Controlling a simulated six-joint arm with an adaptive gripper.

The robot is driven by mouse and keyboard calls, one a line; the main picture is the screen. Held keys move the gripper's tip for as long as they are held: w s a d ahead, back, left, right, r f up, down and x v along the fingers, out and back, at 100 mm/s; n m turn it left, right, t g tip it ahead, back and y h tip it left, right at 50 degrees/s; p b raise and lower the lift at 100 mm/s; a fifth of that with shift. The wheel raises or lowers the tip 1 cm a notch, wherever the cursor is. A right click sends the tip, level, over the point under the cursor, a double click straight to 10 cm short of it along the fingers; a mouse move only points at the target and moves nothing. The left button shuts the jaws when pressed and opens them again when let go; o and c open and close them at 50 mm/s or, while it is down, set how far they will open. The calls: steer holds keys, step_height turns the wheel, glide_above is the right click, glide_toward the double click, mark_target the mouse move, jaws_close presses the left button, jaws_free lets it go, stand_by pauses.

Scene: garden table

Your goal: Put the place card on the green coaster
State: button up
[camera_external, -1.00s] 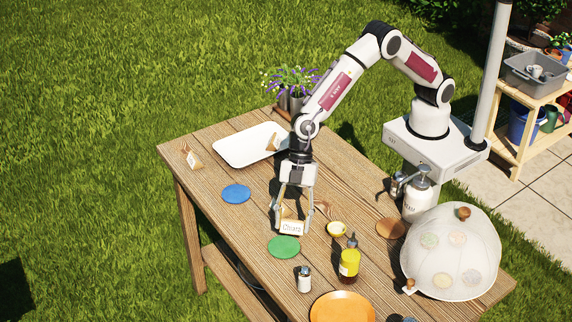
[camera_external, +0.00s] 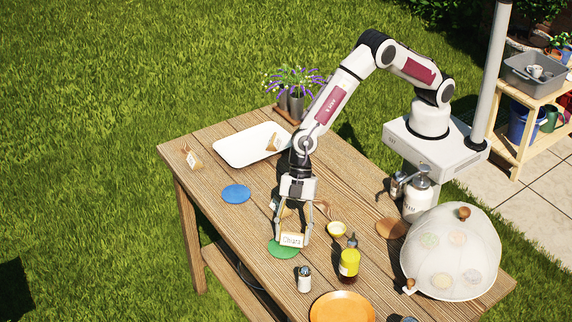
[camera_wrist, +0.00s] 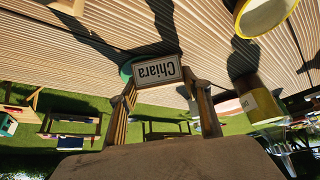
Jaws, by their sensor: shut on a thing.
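The place card (camera_external: 291,240), a small wooden-framed card reading "Chiara", is between the fingers of my gripper (camera_external: 293,236). My gripper is shut on it. In the wrist view the card (camera_wrist: 158,71) shows upside down between the two fingertips (camera_wrist: 160,80). The green coaster (camera_external: 281,250) lies on the table just below and behind the card in the picture, partly covered by it. A green edge of the coaster (camera_wrist: 126,71) also shows beside the card in the wrist view. I cannot tell whether the card touches the coaster.
A blue coaster (camera_external: 236,194) and a white tray (camera_external: 232,152) lie to the left. A yellow bowl (camera_external: 337,229), a sauce bottle (camera_external: 349,262), a shaker (camera_external: 304,280) and an orange plate (camera_external: 341,309) stand nearby. A mesh dome (camera_external: 440,270) covers the right end.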

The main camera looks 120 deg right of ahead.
steer(key=shift+f, duration=0.15)
steer(key=o, duration=1)
steer(key=shift+v, duration=6.15)
steer(key=shift+w, duration=0.1)
